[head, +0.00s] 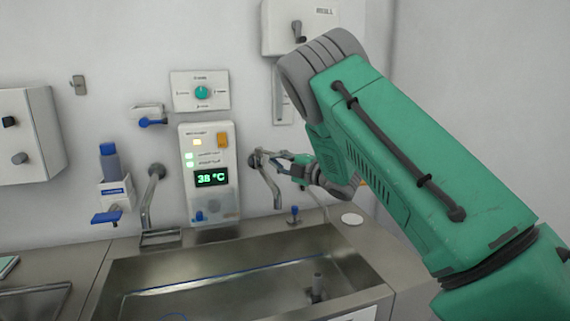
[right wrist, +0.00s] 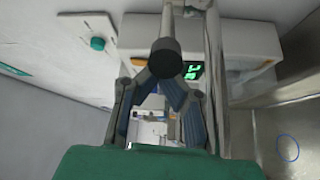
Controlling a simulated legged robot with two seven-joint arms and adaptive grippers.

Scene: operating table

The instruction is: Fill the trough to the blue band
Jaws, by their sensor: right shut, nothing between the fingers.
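The metal trough (head: 120,280) stands below the wall panel in the head view. A thin blue line (head: 245,268) runs along its inner wall. I cannot tell the water level. A grey standpipe (head: 317,284) stands inside it. A curved wall spout (head: 270,185) hangs above its back edge. My right gripper (head: 288,160) is shut and empty, close beside the spout's wall end; I cannot tell if they touch. Its fingers (right wrist: 160,95) show in the right wrist view, with a dark round-ended metal part (right wrist: 165,58) in front. My left gripper is not in view.
The control panel (head: 210,160) reads 38 °C and has lit green and yellow lamps. A dial box (head: 201,91) is above it. A white disc (head: 352,219) lies right of the trough.

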